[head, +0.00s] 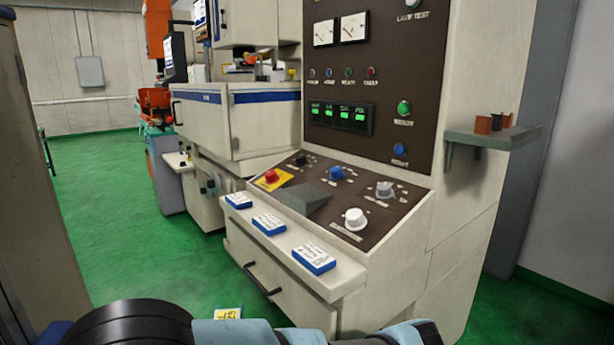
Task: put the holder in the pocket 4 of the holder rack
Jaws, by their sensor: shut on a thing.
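My gripper is not in view; only dark and light-blue parts of my own arm show along the bottom edge. I cannot make out the holder. I cannot make out the holder rack or its pocket 4 either.
A beige control cabinet (480,235) with a sloped panel of knobs stands in front. Several blue-and-white boxes, one of them a box (314,258), lie on its ledge. A grey side shelf (490,137) bears small brown and dark pieces. Green floor (120,230) is clear at left.

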